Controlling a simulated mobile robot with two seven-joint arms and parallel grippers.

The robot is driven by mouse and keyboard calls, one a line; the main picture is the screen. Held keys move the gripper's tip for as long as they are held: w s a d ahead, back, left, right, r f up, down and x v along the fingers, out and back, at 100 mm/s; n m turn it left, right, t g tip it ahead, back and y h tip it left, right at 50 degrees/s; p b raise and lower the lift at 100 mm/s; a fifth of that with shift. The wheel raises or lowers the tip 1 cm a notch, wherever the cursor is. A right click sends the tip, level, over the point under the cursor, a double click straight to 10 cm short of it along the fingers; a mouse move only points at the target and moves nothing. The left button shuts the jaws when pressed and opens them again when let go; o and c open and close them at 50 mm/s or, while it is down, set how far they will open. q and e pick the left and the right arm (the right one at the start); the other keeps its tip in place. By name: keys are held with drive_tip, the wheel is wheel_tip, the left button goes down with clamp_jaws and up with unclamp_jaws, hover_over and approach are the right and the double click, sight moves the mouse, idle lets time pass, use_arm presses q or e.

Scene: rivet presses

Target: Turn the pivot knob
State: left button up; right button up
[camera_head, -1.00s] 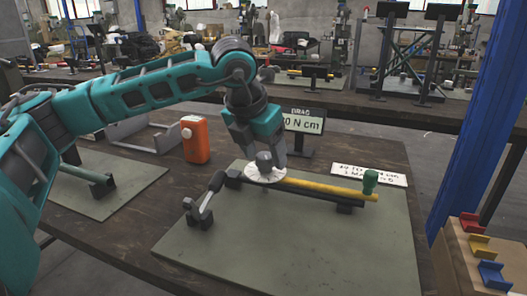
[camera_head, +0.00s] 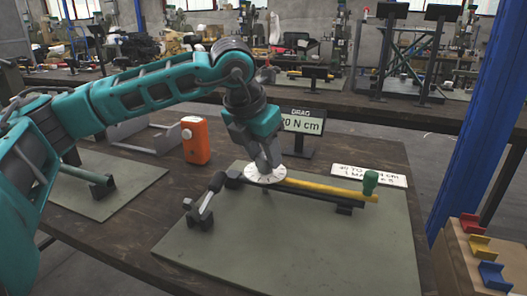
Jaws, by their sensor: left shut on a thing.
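The press has a yellow lever bar (camera_head: 320,190) with a green grip (camera_head: 370,182) at its right end, lying over a dark bar on a grey-green mat (camera_head: 300,250). A white round dial (camera_head: 264,178) with dark marks sits at the bar's left end. The pivot knob stands at the dial's centre and is mostly hidden by the fingers. My left gripper (camera_head: 264,162) points down from above and is shut on the pivot knob, one finger in front of the other. My right gripper is not in view.
A black display (camera_head: 302,124) headed DRAG, with a value in N cm, stands behind the press. A white card (camera_head: 369,175) lies right of it. An orange device (camera_head: 195,140) stands to the left. A box with coloured clips (camera_head: 480,247) and a blue post (camera_head: 477,120) are at right.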

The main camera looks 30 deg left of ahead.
use_arm(q)
drive_tip(key=m+h, duration=0.1)
drive_tip(key=m, duration=0.1)
drive_tip(key=shift+a+m, duration=0.1)
drive_tip(key=shift+m, duration=0.3)
drive_tip(key=m, duration=0.1)
drive_tip(key=m+g+h+p, duration=0.1)
drive_tip(key=m, duration=0.1)
drive_tip(key=shift+w+a+r+m, duration=0.1)
drive_tip(key=shift+r+m, duration=0.05)
drive_tip(key=shift+m, duration=0.15)
drive_tip(key=m+g+h+p, duration=0.1)
drive_tip(key=m+p, duration=0.1)
drive_tip(key=m, duration=0.1)
drive_tip(key=m+g+p, duration=0.1)
drive_tip(key=m+p, duration=0.1)
drive_tip(key=m, duration=0.1)
drive_tip(key=shift+w+h, duration=0.15)
drive_tip(key=shift+h, duration=0.25)
drive_tip(key=m+g+p, duration=0.1)
drive_tip(key=m, duration=0.2)
drive_tip(key=shift+w+m, duration=0.1)
drive_tip(key=shift+m, duration=0.3)
drive_tip(key=shift+a+m+g+p, duration=0.1)
drive_tip(key=shift+m+g+p, duration=0.2)
drive_tip(key=shift+m+p, duration=0.15)
drive_tip(key=shift+m, duration=0.25)
drive_tip(key=o, duration=0.8)
drive_tip(key=shift+o, duration=1.3)
